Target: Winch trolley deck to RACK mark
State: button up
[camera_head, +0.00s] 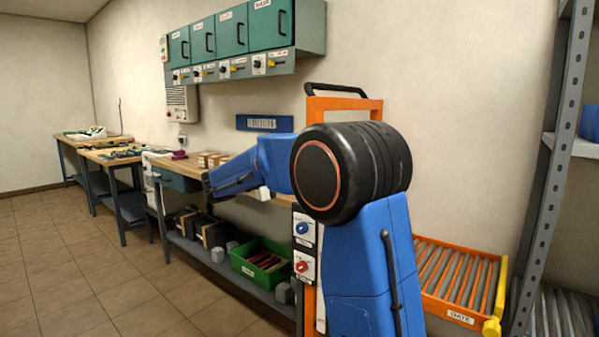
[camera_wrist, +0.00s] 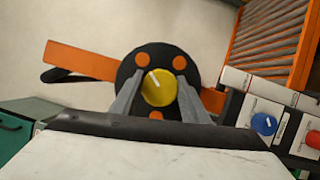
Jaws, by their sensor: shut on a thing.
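The trolley's orange frame (camera_head: 318,106) with a black top handle stands behind my blue arm. Its orange roller deck (camera_head: 438,297), with a label that seems to read GATE, sits low at the right. In the wrist view the deck's rollers (camera_wrist: 272,45) show at upper right. A black disc (camera_wrist: 133,67) with orange dots is mounted on the orange frame, with a yellow knob (camera_wrist: 158,88) bearing a white line at its centre. My gripper (camera_wrist: 160,92) has its two grey fingers on either side of the knob, shut on it. In the head view my arm hides gripper and disc. I cannot make out a RACK mark.
A panel with a blue knob (camera_head: 303,228) and a red knob (camera_head: 303,266) is on the trolley post. A workbench (camera_head: 180,168) with a green crate (camera_head: 262,250) on its lower shelf stands behind. A grey rack upright (camera_head: 553,190) stands at right. Floor at lower left is clear.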

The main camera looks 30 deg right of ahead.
jog(key=n+h, duration=0.1)
jog(key=n, duration=0.2)
jog(key=n+t, duration=0.1)
jog(key=n, duration=0.2)
jog(key=shift+h, duration=0.4)
jog(key=n+t, duration=0.1)
jog(key=n, duration=0.2)
jog(key=n+t+h, duration=0.1)
jog(key=n, duration=0.2)
jog(key=shift+t, duration=0.3)
jog(key=n+t, duration=0.1)
jog(key=n, duration=0.2)
jog(key=n+t, duration=0.2)
jog(key=n, duration=0.1)
jog(key=shift+n+t, duration=0.3)
jog(key=n+t, duration=0.1)
jog(key=n, duration=0.2)
jog(key=n+t+y, duration=0.1)
jog(key=n+t, duration=0.1)
jog(key=n, duration=0.2)
jog(key=shift+w, duration=0.1)
jog(key=shift+y, duration=0.4)
jog(key=o, duration=1.1)
jog(key=shift+c, duration=0.2)
jog(key=shift+a, duration=0.1)
jog(key=v, duration=1.7)
jog(key=shift+f, duration=0.25)
